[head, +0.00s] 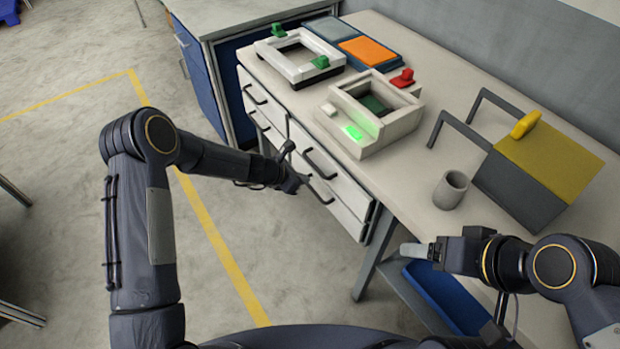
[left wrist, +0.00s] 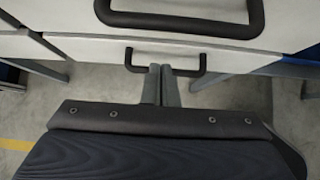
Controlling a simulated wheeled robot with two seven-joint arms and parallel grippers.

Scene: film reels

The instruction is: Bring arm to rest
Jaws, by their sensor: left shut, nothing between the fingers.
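My left arm reaches in from the left in the head view, and its gripper (head: 300,182) is in front of the white drawers (head: 340,196) below the table. It is shut and empty. In the left wrist view its two grey fingers (left wrist: 161,72) are together, with dark drawer handles (left wrist: 180,20) beyond them. I cannot tell whether it touches a drawer front. My right gripper (head: 408,250) is over the table's front edge at the lower right, pointing left. Its finger gap does not show clearly, and I see nothing held in it.
On the table (head: 415,180) are a white frame device (head: 300,70), a beige device with a lit green button (head: 354,132), a grey cup (head: 450,190) and a yellow-and-grey slanted box (head: 548,160). A blue tray (head: 445,298) is under the edge. Floor at left is open.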

